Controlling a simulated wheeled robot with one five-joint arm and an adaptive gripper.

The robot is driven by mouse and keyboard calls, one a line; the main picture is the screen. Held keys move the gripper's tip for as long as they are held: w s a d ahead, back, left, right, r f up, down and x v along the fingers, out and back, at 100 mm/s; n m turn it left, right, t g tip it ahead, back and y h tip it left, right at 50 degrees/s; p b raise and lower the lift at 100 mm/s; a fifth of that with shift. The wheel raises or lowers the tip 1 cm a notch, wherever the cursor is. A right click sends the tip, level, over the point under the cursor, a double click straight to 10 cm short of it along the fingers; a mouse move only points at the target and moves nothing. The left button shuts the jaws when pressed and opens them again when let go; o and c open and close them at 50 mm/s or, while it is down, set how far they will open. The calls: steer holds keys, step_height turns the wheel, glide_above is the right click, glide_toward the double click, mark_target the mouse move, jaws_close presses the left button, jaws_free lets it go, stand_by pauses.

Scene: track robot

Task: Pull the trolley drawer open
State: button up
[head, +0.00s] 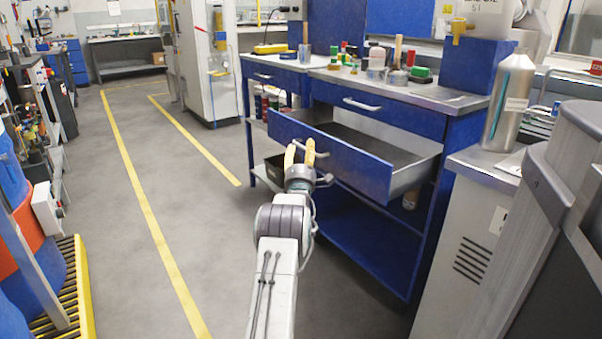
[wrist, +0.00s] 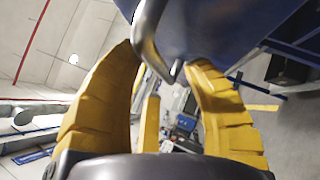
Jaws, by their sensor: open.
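The trolley (head: 421,225) is blue with a grey top and stands right of centre in the head view. Its drawer (head: 355,165) is pulled well out, showing an empty grey inside. My gripper (head: 300,149), with yellow fingers, is at the left part of the drawer front. In the wrist view, the grey bar handle (wrist: 149,30) runs down from the blue drawer front (wrist: 215,30) and lies between the fingertips of my gripper (wrist: 165,62). The fingers are apart. I cannot tell whether either finger touches the handle. In the head view my gripper partly hides the handle.
Bottles and small tools stand on the trolley top (head: 455,97). A second blue drawer (head: 377,108) there is shut. A grey cabinet (head: 465,250) with a metal bottle (head: 510,100) stands close at right. Open grey floor (head: 190,210) with yellow lines lies left of my arm.

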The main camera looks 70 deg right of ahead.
steer(key=v, duration=1)
steer(key=shift+a, duration=0.3)
steer(key=shift+s, duration=0.1)
stand_by(0.4)
